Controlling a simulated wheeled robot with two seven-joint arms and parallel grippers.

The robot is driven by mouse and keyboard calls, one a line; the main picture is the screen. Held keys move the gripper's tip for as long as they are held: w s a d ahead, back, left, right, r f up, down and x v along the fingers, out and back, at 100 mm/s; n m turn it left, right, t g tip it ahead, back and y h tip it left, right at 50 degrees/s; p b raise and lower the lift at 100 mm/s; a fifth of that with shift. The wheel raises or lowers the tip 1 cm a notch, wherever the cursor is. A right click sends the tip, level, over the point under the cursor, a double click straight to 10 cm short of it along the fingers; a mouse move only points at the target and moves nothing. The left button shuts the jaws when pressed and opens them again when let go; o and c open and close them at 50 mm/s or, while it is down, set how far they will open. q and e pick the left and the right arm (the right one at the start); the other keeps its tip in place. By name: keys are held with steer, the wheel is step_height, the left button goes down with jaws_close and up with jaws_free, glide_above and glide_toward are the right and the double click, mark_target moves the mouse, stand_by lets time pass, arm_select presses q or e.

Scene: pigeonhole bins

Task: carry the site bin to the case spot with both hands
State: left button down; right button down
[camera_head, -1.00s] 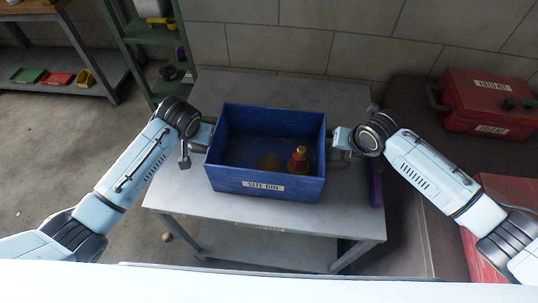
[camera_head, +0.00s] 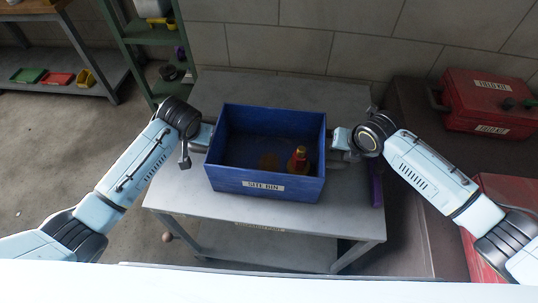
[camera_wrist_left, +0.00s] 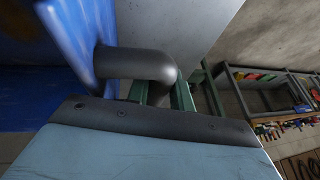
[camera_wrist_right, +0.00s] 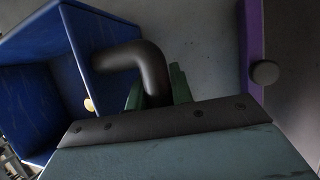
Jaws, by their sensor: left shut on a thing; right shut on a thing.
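The blue site bin (camera_head: 264,190), with a "SITE BIN" label on its front, is over the middle of the grey table. A red and yellow object (camera_head: 298,160) stands inside it at the right. My left gripper (camera_head: 207,135) is shut on the bin's left handle; the dark handle (camera_wrist_left: 135,64) shows in the left wrist view. My right gripper (camera_head: 338,140) is shut on the right handle, a dark bent bar (camera_wrist_right: 140,62) in the right wrist view. I cannot tell whether the bin's underside touches the table. I cannot make out a marked case spot.
The grey table (camera_head: 350,222) has free room behind the bin. A purple object (camera_head: 376,185) is at its right edge. A red case (camera_head: 488,102) lies on a dark surface at the right. A green shelf rack (camera_head: 148,32) stands at the back left.

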arm_select(q)
steer(key=shift+r, duration=0.2)
arm_select(e)
steer(key=shift+r, duration=0.2)
